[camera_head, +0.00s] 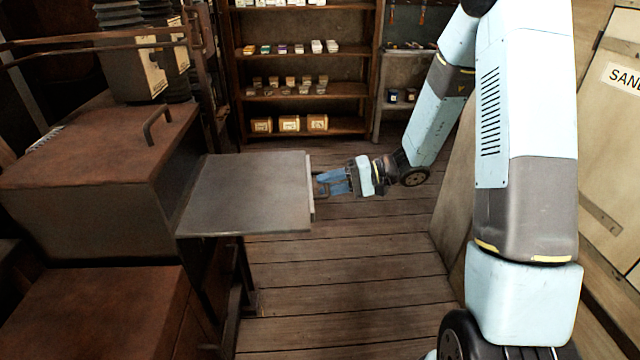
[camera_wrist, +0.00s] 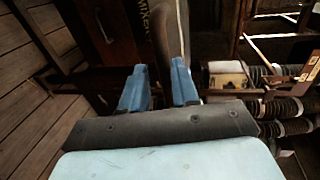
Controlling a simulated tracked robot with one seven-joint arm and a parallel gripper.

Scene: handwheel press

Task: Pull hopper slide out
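The hopper slide (camera_head: 245,195) shows in the head view as a flat grey metal plate with a raised lip at its right end. It stands out to the right from the rusty brown hopper box (camera_head: 80,190). My gripper (camera_head: 322,184) is just right of that lip, pointing left at it. In the wrist view a dark curved handle (camera_wrist: 161,35) runs down between the two blue fingers (camera_wrist: 159,88) of my gripper. The fingers appear closed on it from both sides. The handle's lower end is hidden behind the gripper body, and the head view does not show the handle clearly.
Wooden shelves (camera_head: 305,91) with small boxes stand at the back. A tan panel (camera_head: 615,120) leans at the right, beside my arm. A metal leg (camera_head: 246,270) stands below the plate. The plank floor (camera_head: 350,265) between plate and arm is clear.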

